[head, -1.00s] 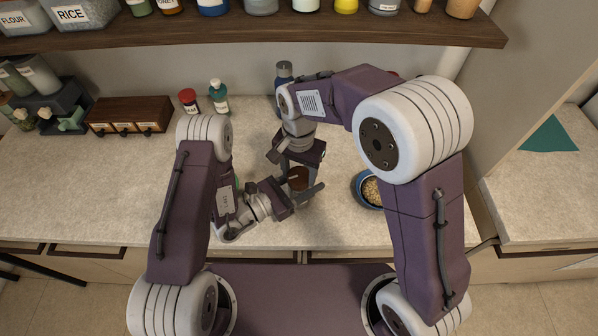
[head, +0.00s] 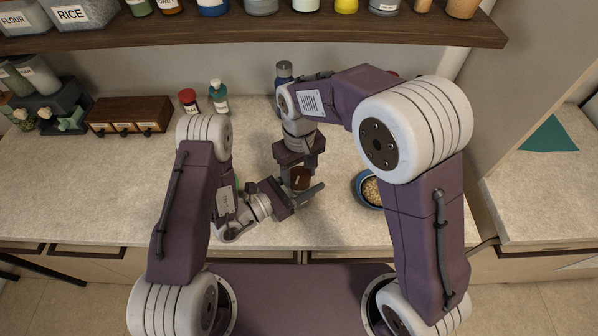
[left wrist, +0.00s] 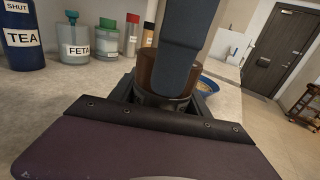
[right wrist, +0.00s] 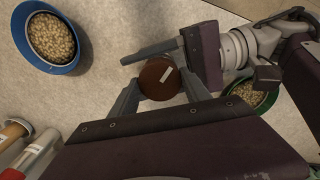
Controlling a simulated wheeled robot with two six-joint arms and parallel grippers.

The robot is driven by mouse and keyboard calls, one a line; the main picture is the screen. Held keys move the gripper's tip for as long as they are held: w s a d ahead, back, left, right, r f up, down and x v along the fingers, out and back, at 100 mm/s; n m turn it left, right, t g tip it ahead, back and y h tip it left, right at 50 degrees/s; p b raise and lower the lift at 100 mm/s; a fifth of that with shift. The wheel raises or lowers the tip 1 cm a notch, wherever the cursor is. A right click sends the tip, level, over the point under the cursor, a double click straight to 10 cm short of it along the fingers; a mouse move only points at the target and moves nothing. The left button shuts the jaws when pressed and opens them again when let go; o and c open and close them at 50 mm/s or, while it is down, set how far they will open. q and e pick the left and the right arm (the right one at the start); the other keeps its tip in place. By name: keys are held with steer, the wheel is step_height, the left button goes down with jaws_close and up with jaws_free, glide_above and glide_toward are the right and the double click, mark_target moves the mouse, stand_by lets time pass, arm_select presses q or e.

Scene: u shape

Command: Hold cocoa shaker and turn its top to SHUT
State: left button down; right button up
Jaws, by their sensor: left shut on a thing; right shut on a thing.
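The cocoa shaker is a brown cylinder (head: 300,180) standing upright between both grippers over the near part of the counter. In the right wrist view its round brown top (right wrist: 158,82) carries a short pale mark; I cannot read any word there. My left gripper (head: 304,188) comes in from the left and is shut on the shaker, low on its side in the left wrist view (left wrist: 165,92). My right gripper (right wrist: 160,78) reaches down from above and is shut on the top, one finger on each side. Its finger hides part of the shaker in the left wrist view.
A blue bowl of grains (head: 371,190) stands right of the shaker. A green bowl (right wrist: 257,96) sits beneath my left arm. A TEA canister (left wrist: 22,42) and FETA jar (left wrist: 76,45) stand at the back. A wooden shelf (head: 260,32) overhangs the counter.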

mark_target(299, 176)
steer(key=shift+n, duration=1.4)
steer(key=o, duration=1.4)
steer(key=shift+r, duration=0.1)
step_height(299, 176, up, 12)
steer(key=shift+f, duration=0.1)
